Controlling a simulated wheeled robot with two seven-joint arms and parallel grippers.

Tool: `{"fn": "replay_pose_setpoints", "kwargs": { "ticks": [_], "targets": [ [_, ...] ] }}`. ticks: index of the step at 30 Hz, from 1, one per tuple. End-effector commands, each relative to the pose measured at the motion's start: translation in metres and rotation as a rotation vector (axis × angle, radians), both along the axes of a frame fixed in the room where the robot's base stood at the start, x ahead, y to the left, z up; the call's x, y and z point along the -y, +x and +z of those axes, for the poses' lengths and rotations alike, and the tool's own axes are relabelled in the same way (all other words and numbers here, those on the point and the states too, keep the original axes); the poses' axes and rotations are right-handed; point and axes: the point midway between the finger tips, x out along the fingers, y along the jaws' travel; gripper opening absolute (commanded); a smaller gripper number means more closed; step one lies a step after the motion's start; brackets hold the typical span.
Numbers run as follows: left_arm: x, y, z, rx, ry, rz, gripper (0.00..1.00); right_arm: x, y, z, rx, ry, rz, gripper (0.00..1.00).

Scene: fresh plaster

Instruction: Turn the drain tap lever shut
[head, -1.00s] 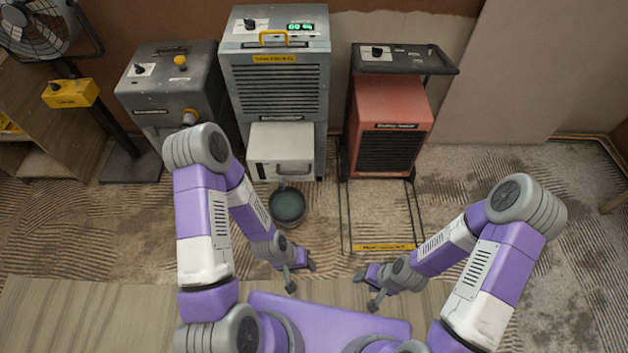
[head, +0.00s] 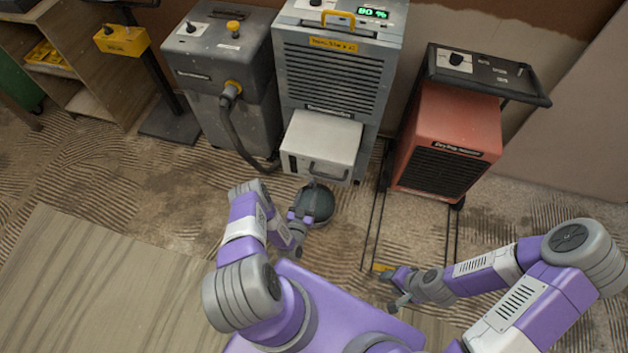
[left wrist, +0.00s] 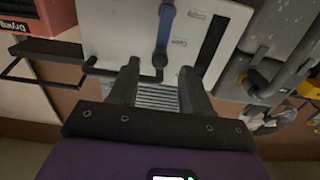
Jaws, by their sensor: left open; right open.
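The drain tap lever (left wrist: 163,38) is a blue bar on the front of the white water tank (left wrist: 118,28) in the left wrist view. Small labels are printed beside it, too small to read surely. The tank (head: 322,138) shows in the head view low on the grey dehumidifier (head: 335,72); the lever is not clear there. My left gripper (head: 301,214) is in front of the tank, by the dark bucket (head: 322,203). Its two fingers (left wrist: 161,82) are apart, with the lever ahead of the gap and nothing held. My right gripper (head: 388,289) is open and empty, lower right.
A red heater (head: 455,130) on a black wire frame stands right of the dehumidifier. A grey machine (head: 215,60) with a dark hose (head: 238,130) stands left. A yellow box (head: 122,40) is on a post. A wooden board (head: 90,280) lies on the floor at the left.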

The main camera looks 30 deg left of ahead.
Motion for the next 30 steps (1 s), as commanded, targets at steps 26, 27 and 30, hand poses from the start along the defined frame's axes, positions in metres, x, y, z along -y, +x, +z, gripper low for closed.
{"fn": "replay_pose_setpoints", "kwargs": {
  "ticks": [26,27,30],
  "targets": [
    [-0.015,0.065,0.001,-0.001,-0.003,-0.001,0.34,0.000,0.000,-0.022,0.000,0.000,0.000,0.48],
    [-0.015,0.065,0.001,-0.001,-0.003,-0.001,0.28,0.000,0.000,-0.022,0.000,0.000,0.000,0.48],
    [-0.015,0.065,0.001,-0.002,-0.004,-0.001,0.13,0.000,0.000,-0.022,0.000,0.000,0.000,0.48]
  ]
}}
